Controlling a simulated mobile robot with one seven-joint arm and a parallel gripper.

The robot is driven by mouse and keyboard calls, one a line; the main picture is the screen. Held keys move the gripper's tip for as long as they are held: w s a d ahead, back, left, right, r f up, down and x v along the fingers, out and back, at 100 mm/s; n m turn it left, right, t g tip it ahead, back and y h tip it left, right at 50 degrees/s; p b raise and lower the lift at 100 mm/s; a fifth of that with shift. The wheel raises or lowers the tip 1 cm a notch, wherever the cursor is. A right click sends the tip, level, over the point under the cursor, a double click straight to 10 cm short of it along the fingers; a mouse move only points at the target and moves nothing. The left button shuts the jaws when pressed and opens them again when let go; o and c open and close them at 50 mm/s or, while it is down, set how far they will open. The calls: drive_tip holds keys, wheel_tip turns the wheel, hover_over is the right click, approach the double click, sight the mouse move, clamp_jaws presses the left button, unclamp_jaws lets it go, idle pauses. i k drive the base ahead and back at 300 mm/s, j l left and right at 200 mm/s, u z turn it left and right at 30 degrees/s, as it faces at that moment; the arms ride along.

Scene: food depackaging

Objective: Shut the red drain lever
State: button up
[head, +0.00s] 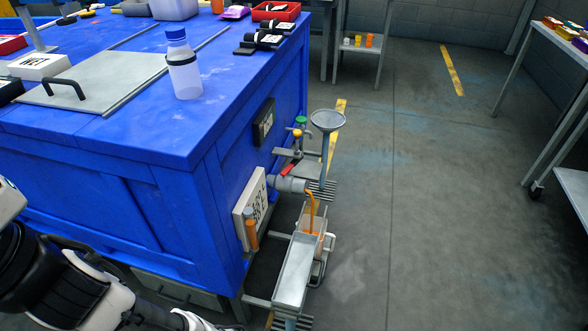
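The red drain lever (288,169) is on the side of the blue bench, just above a grey drain pipe (288,184). It lies at a slant along the fitting. My arm shows at the lower left, well to the left of the lever and lower in the picture. It runs out through the bottom edge, and my gripper's fingers are not in view. Nothing of mine touches the lever.
A grey funnel (327,121) stands beside the lever, with green and orange valve knobs nearby. A clear bottle (183,68) stands on the blue bench (130,135) near its corner. The floor to the right is clear up to a side table (552,60).

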sight(295, 162)
drive_tip(key=k, duration=0.8)
drive_tip(key=k+u, duration=0.15)
drive_tip(key=u, duration=0.3)
drive_tip(key=k+u, duration=0.15)
drive_tip(key=u, duration=0.35)
drive_tip(key=i+l+u, duration=0.2)
drive_tip(key=l+u, duration=0.2)
drive_tip(key=l, duration=0.25)
drive_tip(key=i+l, duration=0.15)
drive_tip(key=l, duration=0.45)
drive_tip(key=i+l, duration=0.2)
drive_tip(key=l, duration=0.35)
drive_tip(key=i+l, duration=0.15)
drive_tip(key=l, duration=0.45)
drive_tip(key=i+l, duration=0.2)
drive_tip(key=l, duration=0.35)
drive_tip(key=i+l, duration=0.15)
drive_tip(key=l, duration=0.45)
drive_tip(key=i+l, duration=0.2)
drive_tip(key=l, duration=0.35)
drive_tip(key=i+l, duration=0.15)
drive_tip(key=l, duration=0.45)
drive_tip(key=i+l, duration=0.15)
drive_tip(key=l, duration=0.4)
